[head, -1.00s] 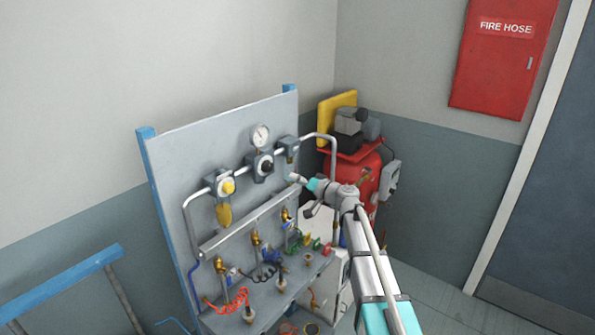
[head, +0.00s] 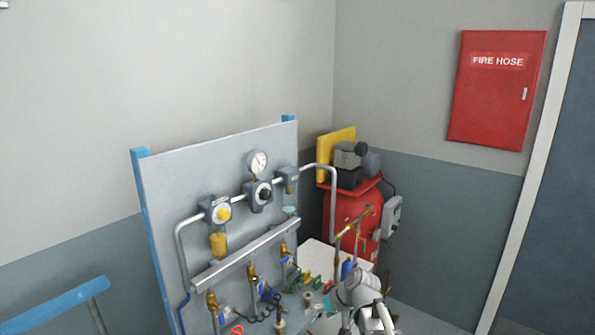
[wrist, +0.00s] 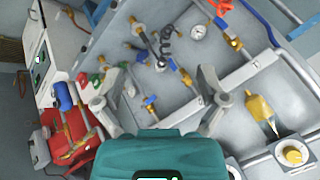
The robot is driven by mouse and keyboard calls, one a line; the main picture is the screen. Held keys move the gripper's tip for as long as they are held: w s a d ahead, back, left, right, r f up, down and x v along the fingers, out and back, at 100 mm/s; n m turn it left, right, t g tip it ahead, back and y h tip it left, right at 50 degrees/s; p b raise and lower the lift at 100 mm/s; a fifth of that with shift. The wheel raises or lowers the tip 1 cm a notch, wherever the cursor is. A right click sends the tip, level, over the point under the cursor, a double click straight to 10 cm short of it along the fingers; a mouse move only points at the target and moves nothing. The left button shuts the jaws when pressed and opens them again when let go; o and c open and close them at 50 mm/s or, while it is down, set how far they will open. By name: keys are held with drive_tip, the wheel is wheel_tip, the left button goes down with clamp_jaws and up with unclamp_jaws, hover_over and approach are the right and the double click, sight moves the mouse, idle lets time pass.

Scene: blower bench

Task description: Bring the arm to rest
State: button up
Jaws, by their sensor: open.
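My gripper (wrist: 162,76) shows in the wrist view with its two grey fingers spread apart. The gap between them is empty, and the panel's pipes and valves lie behind it. In the head view my arm (head: 362,298) is folded low at the bottom, in front of the bench's right end. I cannot make out the gripper's fingers there. The grey panel (head: 180,185) stands upright to the left of the arm, with a gauge (head: 257,162) and a yellow-knobbed unit (head: 217,211).
A red tank compressor (head: 350,212) stands in the corner behind the arm; it also shows in the wrist view (wrist: 85,150). A blue rail (head: 60,303) is at lower left. A red fire hose cabinet (head: 497,90) hangs on the right wall. Floor at lower right looks clear.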

drive_tip(key=s+d+f+m+g+h+b, duration=0.2)
drive_tip(key=s+d+f+h, duration=0.4)
drive_tip(key=s+d, duration=0.5)
wheel_tip(320, 180, down, 3)
drive_tip(key=shift+s+r+m+g+h+b, duration=0.1)
drive_tip(key=shift+s+m+g+h+b, duration=0.3)
drive_tip(key=shift+s+b, duration=0.7)
